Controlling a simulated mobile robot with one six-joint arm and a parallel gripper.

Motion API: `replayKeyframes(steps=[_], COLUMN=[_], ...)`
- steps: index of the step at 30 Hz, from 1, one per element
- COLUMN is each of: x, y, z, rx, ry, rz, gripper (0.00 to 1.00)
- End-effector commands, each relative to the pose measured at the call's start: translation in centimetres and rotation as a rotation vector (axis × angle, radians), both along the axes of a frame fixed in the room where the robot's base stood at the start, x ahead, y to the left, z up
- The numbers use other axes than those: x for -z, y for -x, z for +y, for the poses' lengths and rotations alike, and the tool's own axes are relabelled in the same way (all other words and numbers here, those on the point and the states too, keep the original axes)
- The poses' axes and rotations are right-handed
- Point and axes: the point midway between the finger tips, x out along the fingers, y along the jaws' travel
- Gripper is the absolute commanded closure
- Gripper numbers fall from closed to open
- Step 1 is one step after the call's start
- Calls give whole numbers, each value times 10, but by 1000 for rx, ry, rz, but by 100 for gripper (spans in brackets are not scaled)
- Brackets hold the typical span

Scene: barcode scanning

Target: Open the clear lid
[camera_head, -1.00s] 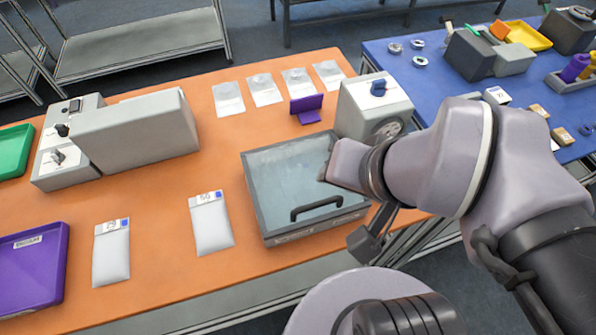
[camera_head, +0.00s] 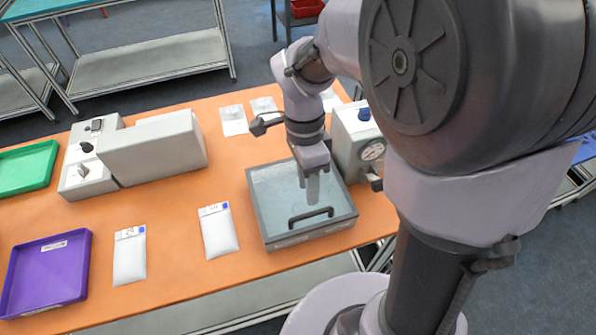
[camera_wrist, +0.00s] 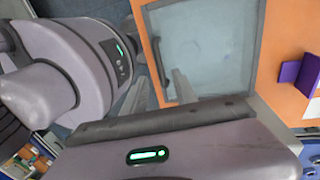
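The clear lid (camera_head: 275,195) lies flat and closed on a grey box on the orange table. Its black handle (camera_head: 310,213) sits near the front edge. My gripper (camera_head: 309,190) points down above the lid, a little behind the handle in the head view; whether it touches the lid I cannot tell. In the wrist view the lid (camera_wrist: 208,45) fills the upper middle, and the two fingers of my gripper (camera_wrist: 160,92) stand apart with nothing held between them. The dark handle (camera_wrist: 159,62) shows just past the fingers.
A grey machine with a dial (camera_head: 358,140) stands close to the box's right side. White packets (camera_head: 219,232) lie to its left. A purple tray (camera_head: 46,273), a green tray (camera_head: 25,168) and a grey device (camera_head: 150,150) are farther left. A purple stand (camera_wrist: 300,72) shows in the wrist view.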

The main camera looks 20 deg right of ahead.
Motion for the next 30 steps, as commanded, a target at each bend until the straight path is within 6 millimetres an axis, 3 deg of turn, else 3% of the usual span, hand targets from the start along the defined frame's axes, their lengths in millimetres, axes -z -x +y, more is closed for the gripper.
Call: replayKeyframes(steps=[1,3,7,12,20,25,30], x=[19,36,58,68,68,68,68], y=[4,7,12,14,14,14,14], z=[0,0,0,0,0,0,0], rx=[-1,0,-1,-1,-1,-1,-1], ry=[-1,0,-1,-1,-1,-1,-1], rz=[3,3,1,-1,-1,-1,-1], gripper=[66,66,66,66,66,99,100])
